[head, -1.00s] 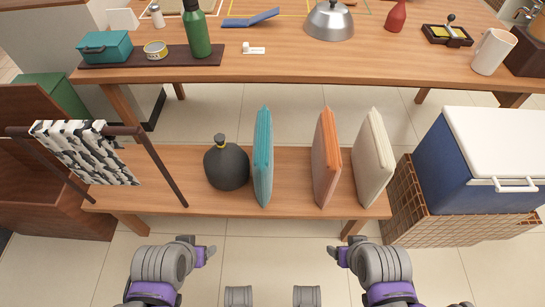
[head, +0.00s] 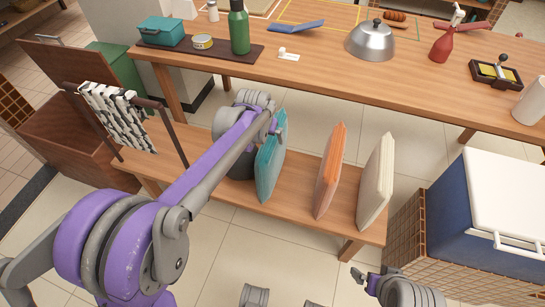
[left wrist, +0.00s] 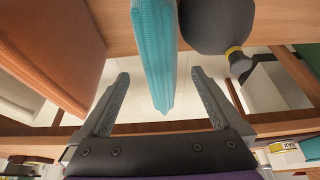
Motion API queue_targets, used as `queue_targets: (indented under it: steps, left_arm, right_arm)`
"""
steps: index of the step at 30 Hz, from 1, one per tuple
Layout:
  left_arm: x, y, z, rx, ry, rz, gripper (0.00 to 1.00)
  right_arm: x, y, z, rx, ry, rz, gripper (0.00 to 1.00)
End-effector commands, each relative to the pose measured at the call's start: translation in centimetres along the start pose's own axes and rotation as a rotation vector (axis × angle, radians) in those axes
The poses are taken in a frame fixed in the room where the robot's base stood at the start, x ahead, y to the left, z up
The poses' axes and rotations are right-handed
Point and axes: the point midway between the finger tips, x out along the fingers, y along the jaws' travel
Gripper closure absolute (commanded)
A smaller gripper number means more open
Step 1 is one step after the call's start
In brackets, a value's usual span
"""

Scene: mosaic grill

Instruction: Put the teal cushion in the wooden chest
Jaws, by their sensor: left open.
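The teal cushion (head: 271,165) stands upright on the low wooden bench. It also shows in the left wrist view (left wrist: 154,40). My left gripper (left wrist: 161,76) is open, with one finger on each side of the cushion's upper edge, and is not closed on it. In the head view my left gripper (head: 272,124) is at the top of the cushion, partly hidden by my wrist. The wooden chest (head: 66,145) stands at the left with its lid up. My right gripper (head: 365,279) is low at the right, away from the cushion; its opening is unclear.
A dark round bottle (left wrist: 217,22) stands close beside the cushion. An orange cushion (head: 330,170) and a cream cushion (head: 376,181) stand to the right. The long table (head: 330,75) runs behind.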

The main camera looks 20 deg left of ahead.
Motion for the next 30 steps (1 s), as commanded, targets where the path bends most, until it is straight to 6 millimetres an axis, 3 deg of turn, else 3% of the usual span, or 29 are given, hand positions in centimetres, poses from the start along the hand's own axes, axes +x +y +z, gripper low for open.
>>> queue_targets:
  steps: [7, 14, 22, 30]
  left_arm:
    - [4.0, 0.0, 0.0, 0.000, -0.001, 0.000, 0.00]
    - [5.8, 0.1, -0.1, 0.001, 0.000, 0.000, 0.00]
    - [9.7, 0.3, -0.5, 0.001, 0.000, 0.000, 0.00]
    - [10.2, 0.3, -0.5, 0.001, 0.001, 0.001, 0.00]
  right_arm:
    - [1.2, 0.0, 0.4, 0.000, -0.005, 0.000, 0.00]
    - [1.7, 0.0, 0.6, 0.000, -0.006, 0.000, 0.00]
    - [3.2, 0.0, 1.0, 0.000, -0.011, 0.000, 0.00]
    - [3.2, 0.0, 1.0, 0.000, -0.011, 0.000, 0.00]
